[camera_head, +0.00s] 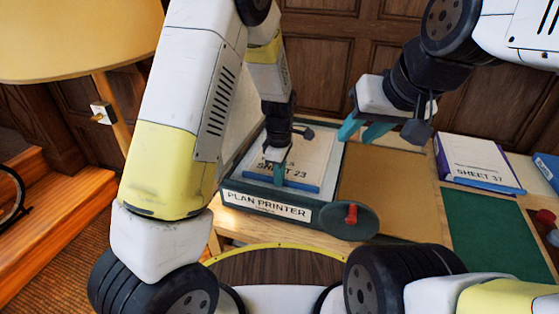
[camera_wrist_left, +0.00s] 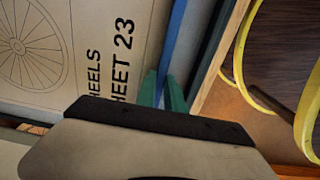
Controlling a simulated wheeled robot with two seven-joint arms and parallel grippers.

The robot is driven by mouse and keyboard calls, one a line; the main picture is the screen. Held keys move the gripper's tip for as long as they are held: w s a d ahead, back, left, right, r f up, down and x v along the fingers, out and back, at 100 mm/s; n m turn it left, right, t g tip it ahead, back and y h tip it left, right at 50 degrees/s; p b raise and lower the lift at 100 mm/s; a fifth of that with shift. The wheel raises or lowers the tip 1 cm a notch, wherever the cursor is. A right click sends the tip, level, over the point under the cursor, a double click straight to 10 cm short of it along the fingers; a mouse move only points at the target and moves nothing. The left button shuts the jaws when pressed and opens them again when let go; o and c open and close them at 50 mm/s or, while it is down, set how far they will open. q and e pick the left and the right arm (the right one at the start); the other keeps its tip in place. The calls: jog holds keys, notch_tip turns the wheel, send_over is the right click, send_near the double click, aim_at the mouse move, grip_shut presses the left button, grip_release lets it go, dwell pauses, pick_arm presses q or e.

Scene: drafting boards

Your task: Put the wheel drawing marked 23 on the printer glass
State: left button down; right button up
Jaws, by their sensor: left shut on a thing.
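The wheel drawing marked 23 (camera_head: 312,153) is a pale sheet with a blue strip along its near edge. It lies over the top of the plan printer (camera_head: 268,206), inside the dark frame, and covers most of the glass. In the left wrist view the drawing (camera_wrist_left: 95,25) shows part of a spoked wheel and "SHEET 23". My left gripper (camera_head: 279,178) is shut on the blue strip; its teal fingers (camera_wrist_left: 164,92) also show in the left wrist view. Whether the sheet rests fully on the glass cannot be told.
A round dark panel with a red knob (camera_head: 351,214) sits at the printer's front right. A brown board (camera_head: 385,188) and a green mat (camera_head: 490,232) lie to the right. A drawing marked 37 (camera_head: 475,160) lies behind the mat. A yellow lamp shade (camera_head: 75,40) is at upper left.

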pick_arm(q)
jog(key=c, duration=1.4)
grip_release()
jog(key=shift+f, duration=0.1)
jog(key=shift+c, duration=0.2)
notch_tip(320, 180, up, 12)
jog(key=s+a+r+m+t+h, duration=0.2)
jog(key=s+a+r+m, duration=0.5)
jog(key=r, duration=0.4)
jog(key=s+a+r+m+t, duration=0.4)
jog(key=s+a+m, duration=0.3)
jog(key=s, duration=0.5)
jog(key=shift+s+r+m, duration=0.35)
jog(key=shift+r+m, duration=0.15)
jog(key=shift+r, duration=0.15)
